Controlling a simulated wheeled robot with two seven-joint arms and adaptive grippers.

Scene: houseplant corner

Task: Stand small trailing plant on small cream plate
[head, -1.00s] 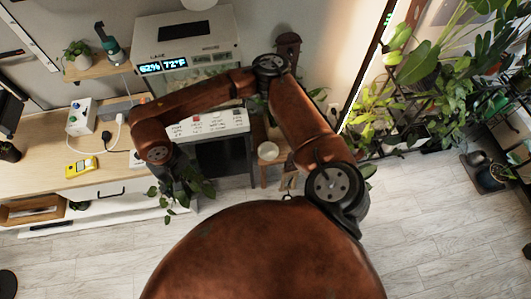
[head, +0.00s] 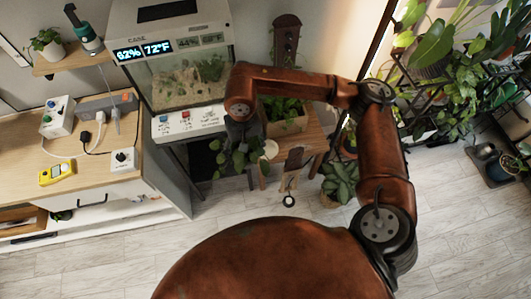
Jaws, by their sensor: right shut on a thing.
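My right gripper (head: 244,134) points down beneath the arm's end, shut on the small trailing plant. Green leaves of the small trailing plant (head: 233,160) hang below and around the jaws; its pot is hidden. The small cream plate (head: 271,149) lies on a small wooden table (head: 312,138), just right of the plant in the picture and partly covered. I cannot tell the height between plant and plate. My left gripper is not in view.
A planter box with leafy plants (head: 287,117) stands on the wooden table behind the plate. A glass terrarium (head: 185,85) is left of it. A leafy potted plant (head: 340,180) stands on the floor to the right. Open floor lies in front.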

